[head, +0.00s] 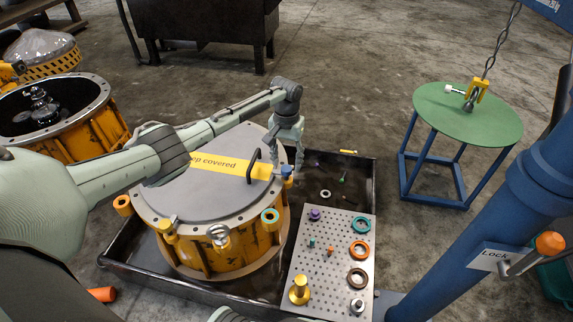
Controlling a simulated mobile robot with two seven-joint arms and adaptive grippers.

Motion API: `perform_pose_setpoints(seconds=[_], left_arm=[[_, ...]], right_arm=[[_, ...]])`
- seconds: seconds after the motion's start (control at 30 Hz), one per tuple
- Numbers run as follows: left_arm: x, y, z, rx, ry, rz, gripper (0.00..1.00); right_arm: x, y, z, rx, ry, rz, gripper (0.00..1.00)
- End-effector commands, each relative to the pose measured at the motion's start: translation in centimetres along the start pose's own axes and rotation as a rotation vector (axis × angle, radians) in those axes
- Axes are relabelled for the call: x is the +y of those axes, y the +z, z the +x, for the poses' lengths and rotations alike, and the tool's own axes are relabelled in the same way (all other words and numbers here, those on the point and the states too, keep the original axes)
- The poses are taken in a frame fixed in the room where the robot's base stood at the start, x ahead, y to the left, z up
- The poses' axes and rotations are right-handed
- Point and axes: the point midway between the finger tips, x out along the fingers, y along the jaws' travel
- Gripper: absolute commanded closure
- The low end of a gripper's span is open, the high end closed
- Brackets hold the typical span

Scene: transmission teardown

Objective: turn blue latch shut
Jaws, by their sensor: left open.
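A small blue latch (287,171) sits on the right rim of the round grey lid (205,192), which covers the yellow transmission housing (238,257). My left gripper (291,157) points down just above the latch, its fingers open. Its fingertips partly hide the latch, and I cannot tell whether they touch it. Which way the latch is turned is too small to tell.
A black handle (254,165) and a yellow strip (228,165) are on the lid. The housing stands in a black tray (125,268), beside a perforated plate (322,270) with several rings and parts. A blue post (490,225) and a green round table (468,115) stand to the right.

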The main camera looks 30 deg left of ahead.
Motion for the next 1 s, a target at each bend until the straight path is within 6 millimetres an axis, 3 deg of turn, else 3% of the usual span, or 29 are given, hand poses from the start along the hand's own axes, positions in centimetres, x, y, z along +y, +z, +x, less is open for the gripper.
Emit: perform_pose_setpoints(seconds=[0.2,0.43,0.6,1.0], left_arm=[[-0.1,-0.1,-4.9,0.005,0.0,0.001,0.5],[0.0,0.0,-8.6,0.002,0.0,0.0,0.5],[0.0,0.0,-9.7,0.001,-0.001,-0.001,0.5],[0.0,0.0,-9.8,0.0,-0.001,0.0,0.5]], right_arm=[[0.0,0.1,0.0,-0.001,0.001,0.0,0.5],[0.0,0.1,0.1,-0.002,0.001,0.0,0.5],[0.0,0.1,0.1,-0.002,0.001,0.0,0.5],[0.1,0.1,0.1,-0.002,0.001,0.001,0.5]])
